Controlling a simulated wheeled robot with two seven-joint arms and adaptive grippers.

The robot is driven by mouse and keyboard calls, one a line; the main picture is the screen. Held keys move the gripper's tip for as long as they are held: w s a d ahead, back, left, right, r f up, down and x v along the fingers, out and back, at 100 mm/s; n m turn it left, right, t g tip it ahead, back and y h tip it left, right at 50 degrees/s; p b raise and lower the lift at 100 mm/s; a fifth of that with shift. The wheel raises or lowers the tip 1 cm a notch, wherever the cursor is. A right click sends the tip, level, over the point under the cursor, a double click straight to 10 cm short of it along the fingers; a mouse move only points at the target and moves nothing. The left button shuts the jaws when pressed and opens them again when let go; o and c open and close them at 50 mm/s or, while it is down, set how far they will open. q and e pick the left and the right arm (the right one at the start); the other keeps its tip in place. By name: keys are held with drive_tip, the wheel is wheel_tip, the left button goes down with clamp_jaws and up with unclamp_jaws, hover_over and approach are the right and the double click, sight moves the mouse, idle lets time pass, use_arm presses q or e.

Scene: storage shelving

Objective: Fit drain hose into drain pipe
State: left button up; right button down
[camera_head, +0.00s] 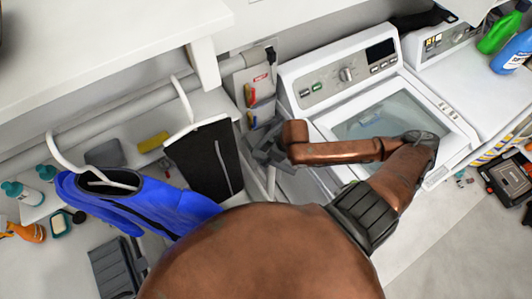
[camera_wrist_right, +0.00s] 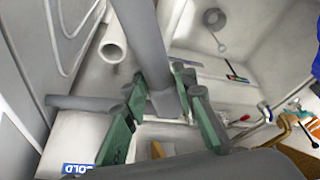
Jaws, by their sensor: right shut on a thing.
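My right gripper (camera_head: 266,150) is beside the left side of the washing machine in the head view. In the right wrist view its green fingers (camera_wrist_right: 163,98) are shut on a grey drain hose (camera_wrist_right: 147,40), which runs up to the top edge between them. A white drain pipe (camera_wrist_right: 113,50) with an open round end is up and left of the fingers, apart from the held part of the hose. The hose's end cannot be made out. Hose and pipe cannot be made out in the head view. My left gripper is not in view.
The washing machine (camera_head: 345,75) stands right of the gripper. Left of it, black trousers (camera_head: 203,160) and a blue garment (camera_head: 150,205) hang from a rail. In the wrist view, a grey horizontal pipe (camera_wrist_right: 85,102) and a brass valve (camera_wrist_right: 284,127) are nearby.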

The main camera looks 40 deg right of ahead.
drive_tip(key=w+d+f, duration=0.4)
drive_tip(key=w+f, duration=0.1)
drive_tip(key=w+d+f, duration=0.1)
drive_tip(key=w+f, duration=0.1)
drive_tip(key=w, duration=0.1)
drive_tip(key=shift+w+d+f, duration=0.15)
drive_tip(key=shift+d+f, duration=0.15)
drive_tip(key=shift+d, duration=0.1)
drive_tip(key=shift+w+d+f, duration=0.2)
drive_tip(key=shift+f, duration=0.15)
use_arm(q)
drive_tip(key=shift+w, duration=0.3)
use_arm(e)
drive_tip(key=shift+f, duration=1.7)
drive_tip(key=c, duration=1.9)
unclamp_jaws()
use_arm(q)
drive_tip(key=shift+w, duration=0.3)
use_arm(e)
drive_tip(key=o, duration=0.3)
